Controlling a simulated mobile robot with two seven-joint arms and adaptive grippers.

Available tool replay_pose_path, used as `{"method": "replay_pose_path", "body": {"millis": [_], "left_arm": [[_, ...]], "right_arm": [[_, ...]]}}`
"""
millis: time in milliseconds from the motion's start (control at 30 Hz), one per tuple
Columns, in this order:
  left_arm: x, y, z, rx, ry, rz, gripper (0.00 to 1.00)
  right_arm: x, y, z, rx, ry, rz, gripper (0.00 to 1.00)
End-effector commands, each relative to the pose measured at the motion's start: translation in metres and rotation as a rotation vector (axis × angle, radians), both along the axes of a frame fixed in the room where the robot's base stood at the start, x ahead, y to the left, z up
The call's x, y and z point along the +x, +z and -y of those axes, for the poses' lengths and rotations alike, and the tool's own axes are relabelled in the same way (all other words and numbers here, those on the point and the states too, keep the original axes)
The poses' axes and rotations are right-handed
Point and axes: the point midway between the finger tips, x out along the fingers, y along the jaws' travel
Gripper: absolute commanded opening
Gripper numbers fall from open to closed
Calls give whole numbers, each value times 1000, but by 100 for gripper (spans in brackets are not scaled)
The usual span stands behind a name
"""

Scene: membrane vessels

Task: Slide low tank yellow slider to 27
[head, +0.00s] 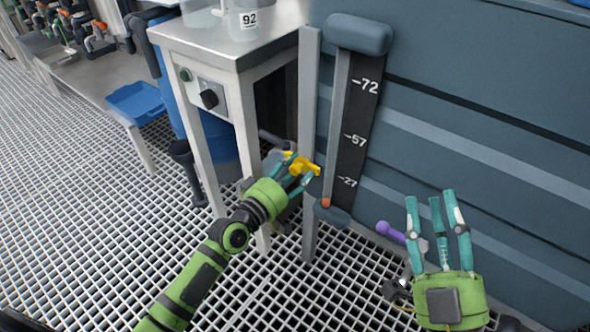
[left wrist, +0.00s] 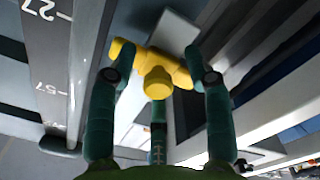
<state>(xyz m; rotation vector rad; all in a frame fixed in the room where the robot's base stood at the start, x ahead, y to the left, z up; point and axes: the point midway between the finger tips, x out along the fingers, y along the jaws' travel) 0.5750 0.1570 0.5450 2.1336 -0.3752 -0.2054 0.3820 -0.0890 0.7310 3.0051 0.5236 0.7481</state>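The yellow slider (head: 300,163) sits by the grey upright post left of the tank's dark scale (head: 362,110), which is marked 72, 57 and 27. In the head view it is a little above the height of the 27 mark, seen at an angle. My left gripper (head: 299,168) has its fingers around it. In the left wrist view the slider (left wrist: 150,70) lies between the two bent outer fingers, which appear to press its ends; the third finger is below its knob. My right gripper (head: 436,198) is open and empty, in front of the tank's lower wall.
An orange ball (head: 326,202) is at the foot of the gauge tube. A purple-handled part (head: 390,231) is near my right gripper. A metal table (head: 225,40) with a container marked 92 stands behind left. A blue tray (head: 135,102) is farther left. The grating floor left is mostly clear.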

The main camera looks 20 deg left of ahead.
Motion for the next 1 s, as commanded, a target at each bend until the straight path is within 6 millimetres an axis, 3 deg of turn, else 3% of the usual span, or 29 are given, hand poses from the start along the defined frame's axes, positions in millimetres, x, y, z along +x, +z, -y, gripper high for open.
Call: {"method": "replay_pose_path", "body": {"millis": [233,700,1000], "left_arm": [[-10,-2,-5,1,2,-3,49],[-94,0,-34,2,-1,-3,49],[-113,1,-41,1,-1,1,49]], "right_arm": [[0,-1,0,0,-1,-2,40],[0,0,0,0,-1,-2,40],[0,0,0,0,-1,-2,40]]}}
